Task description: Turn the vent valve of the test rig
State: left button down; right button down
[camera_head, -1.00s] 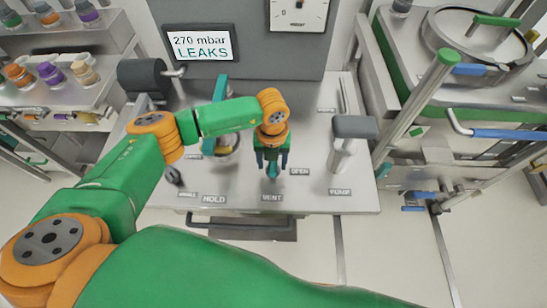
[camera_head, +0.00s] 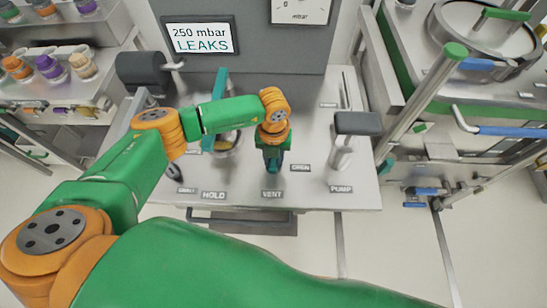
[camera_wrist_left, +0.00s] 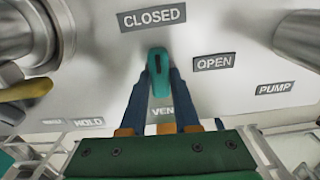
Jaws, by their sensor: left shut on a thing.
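The vent valve's teal handle (camera_wrist_left: 159,70) stands between the CLOSED label (camera_wrist_left: 152,17) and the VENT label (camera_wrist_left: 161,111) in the left wrist view, left of the OPEN label (camera_wrist_left: 214,62). Its end is toward the CLOSED side. My left gripper (camera_wrist_left: 161,84) has its blue fingers shut on the handle, one on each side. In the head view my left gripper (camera_head: 272,160) reaches down over the rig's panel (camera_head: 310,185) above the VENT label (camera_head: 272,195) and mostly hides the handle. The display (camera_head: 201,38) reads 250 mbar, LEAKS. My right gripper is not in view.
The HOLD valve with a teal lever (camera_head: 220,84) stands close on the left, partly behind my arm. The pump lever with a grey grip (camera_head: 358,123) stands on the right. A dark cylinder (camera_head: 143,73) is at the panel's back left. A gauge (camera_head: 300,10) is above.

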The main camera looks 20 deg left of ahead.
pick_arm(q)
jog(key=m+b, duration=0.1)
jog(key=m, duration=0.1)
jog(key=m+b, duration=0.3)
jog(key=b, duration=0.1)
jog(key=shift+f+m, duration=0.25)
jog(key=shift+m, duration=0.15)
jog(key=m+b, duration=0.9)
jog(key=m, duration=0.1)
jog(key=shift+r, duration=0.15)
jog(key=shift+r+m+b, duration=0.1)
jog(key=shift+m+b, duration=0.5)
jog(key=shift+m, duration=0.1)
jog(key=shift+r, duration=0.1)
jog(key=c, duration=0.6)
grip_release()
jog(key=shift+c, duration=0.2)
